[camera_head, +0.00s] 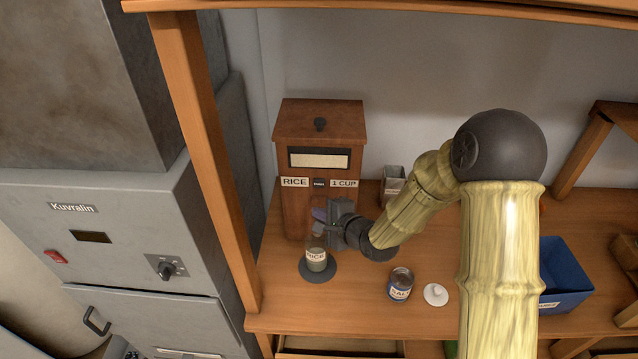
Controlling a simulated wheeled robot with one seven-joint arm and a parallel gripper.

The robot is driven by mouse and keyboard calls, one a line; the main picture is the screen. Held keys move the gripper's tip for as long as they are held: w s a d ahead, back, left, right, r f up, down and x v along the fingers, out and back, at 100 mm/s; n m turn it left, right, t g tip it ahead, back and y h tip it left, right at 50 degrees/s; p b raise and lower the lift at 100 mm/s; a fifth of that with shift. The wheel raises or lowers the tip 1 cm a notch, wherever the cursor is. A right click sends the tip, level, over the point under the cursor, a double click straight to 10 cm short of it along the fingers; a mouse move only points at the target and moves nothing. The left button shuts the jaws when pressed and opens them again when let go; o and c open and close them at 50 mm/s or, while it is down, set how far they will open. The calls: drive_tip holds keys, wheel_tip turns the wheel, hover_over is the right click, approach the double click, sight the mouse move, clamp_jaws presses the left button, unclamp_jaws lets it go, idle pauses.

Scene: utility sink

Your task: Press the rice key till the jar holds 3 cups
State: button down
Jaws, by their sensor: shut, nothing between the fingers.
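The wooden rice dispenser (290,213) stands at the back left of the bench, with a knobbed lid, a pale window and labels reading "RICE" and "1 CUP". A small dark plate (319,183) sits between the labels. My gripper (320,226) is shut and empty at the dispenser's lower front, just above the jar. A small purple part (319,214) shows beside the fingers; it may be the key, and I cannot tell whether they touch. The glass jar (315,259), labelled "RICE", stands upright on a dark round mat (318,278). Its fill level is too small to read.
A labelled can (400,284) and a white round lid-like piece (435,294) stand on the bench right of the jar. A small grey box (393,178) is behind my arm. A blue bin (565,275) is at right. A wooden post (205,150) rises at left.

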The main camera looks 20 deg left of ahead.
drive_tip(key=p, duration=0.2)
approach(314, 187)
drive_tip(key=shift+s+x, duration=0.2)
drive_tip(key=shift+x, duration=1.05)
drive_tip(key=shift+s+x, duration=0.2)
drive_tip(key=shift+x, duration=1)
drive_tip(key=shift+a+f, duration=0.2)
drive_tip(key=shift+w+a, duration=0.1)
drive_tip(key=shift+w, duration=0.35)
drive_tip(key=shift+w+a, duration=0.1)
drive_tip(key=shift+w, duration=0.25)
drive_tip(key=shift+s, duration=0.1)
idle(0.4)
drive_tip(key=shift+s+d, duration=0.2)
drive_tip(key=shift+s, duration=0.5)
drive_tip(key=shift+s+d+b, duration=0.15)
drive_tip(key=shift+s+d, duration=0.05)
drive_tip(key=shift+s, duration=0.6)
drive_tip(key=shift+s+d+b, duration=0.2)
drive_tip(key=shift+s, duration=0.65)
drive_tip(key=shift+s+d+b, duration=0.15)
drive_tip(key=shift+s+d, duration=0.05)
drive_tip(key=shift+s, duration=0.6)
